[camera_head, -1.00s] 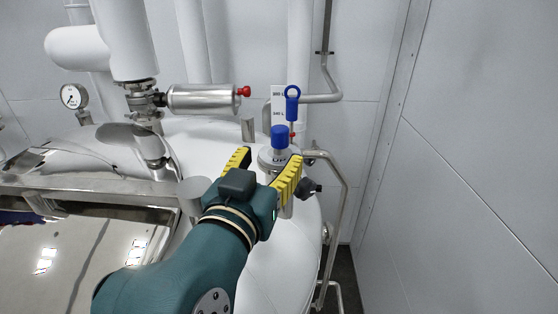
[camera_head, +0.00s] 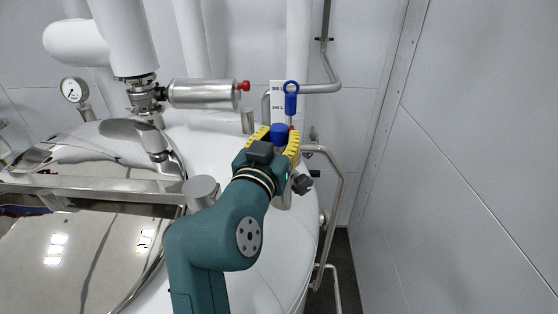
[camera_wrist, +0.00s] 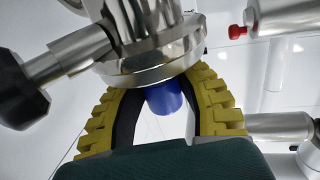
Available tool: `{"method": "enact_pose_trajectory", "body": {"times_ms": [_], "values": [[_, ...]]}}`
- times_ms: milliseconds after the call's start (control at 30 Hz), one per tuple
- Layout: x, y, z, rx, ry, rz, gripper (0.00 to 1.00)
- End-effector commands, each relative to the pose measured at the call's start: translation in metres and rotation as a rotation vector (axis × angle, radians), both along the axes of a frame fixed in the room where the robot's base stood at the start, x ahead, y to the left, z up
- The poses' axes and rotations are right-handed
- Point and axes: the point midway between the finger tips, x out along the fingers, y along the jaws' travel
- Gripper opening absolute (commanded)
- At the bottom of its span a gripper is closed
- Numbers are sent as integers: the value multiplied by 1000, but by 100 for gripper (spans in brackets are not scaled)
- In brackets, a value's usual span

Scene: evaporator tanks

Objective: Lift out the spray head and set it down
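The spray head, which I take to be the steel fitting with the blue cap (camera_head: 280,129), stands on the white tank's top in the head view. My gripper (camera_head: 276,136) is at it, with one yellow finger on each side of the blue cap. In the wrist view the blue cap (camera_wrist: 165,98) shows between the curved fingers of my gripper (camera_wrist: 152,86), with light gaps beside it. A round steel flange (camera_wrist: 150,66) hides the fingertips there, so contact is unclear. The fingers are spread apart. The fitting's lower part is hidden by my gripper in the head view.
A black knob (camera_head: 302,184) and a bent steel rail (camera_head: 338,200) are at the right. A steel cylinder with a red tip (camera_head: 203,94) is at the left. A steel stub (camera_head: 201,191) rises left of my wrist.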

Motion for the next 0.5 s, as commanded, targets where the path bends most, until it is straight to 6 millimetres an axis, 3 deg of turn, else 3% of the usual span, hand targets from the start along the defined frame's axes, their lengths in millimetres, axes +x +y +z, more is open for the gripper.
{"method": "enact_pose_trajectory", "body": {"times_ms": [33,100,500], "values": [[0,0,0,0,0,0,12],[0,0,0,0,0,0,0],[-1,0,10,0,-7,0,0]]}}
